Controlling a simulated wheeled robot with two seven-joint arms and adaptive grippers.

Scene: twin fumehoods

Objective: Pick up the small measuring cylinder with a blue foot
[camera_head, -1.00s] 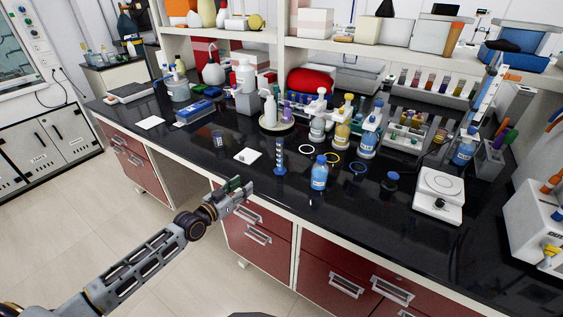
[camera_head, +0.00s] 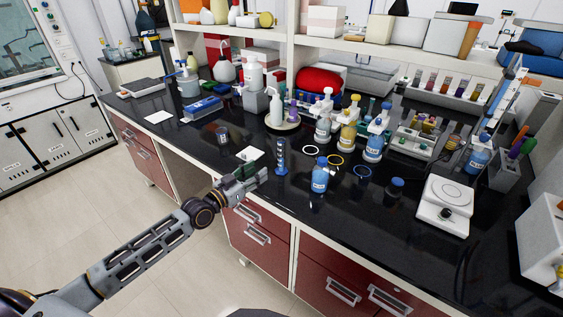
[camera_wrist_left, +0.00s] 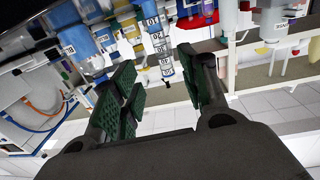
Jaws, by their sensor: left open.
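The small measuring cylinder (camera_head: 281,155) stands upright near the front edge of the black bench, with its blue foot on the bench top. My left gripper (camera_head: 258,175) is just left of it at the bench's front edge, apart from it. In the left wrist view my left gripper (camera_wrist_left: 160,78) is open, with green-padded fingers spread. A clear, marked cylinder (camera_wrist_left: 159,42) shows beyond the gap between them. The jaws hold nothing. My right gripper is not in view.
A blue-capped bottle (camera_head: 320,178) stands right of the cylinder. A white square (camera_head: 249,153) lies behind the gripper, and a small beaker (camera_head: 222,134) stands farther left. Coloured rings (camera_head: 335,159) lie behind the bottle. A white balance (camera_head: 445,204) stands at the right.

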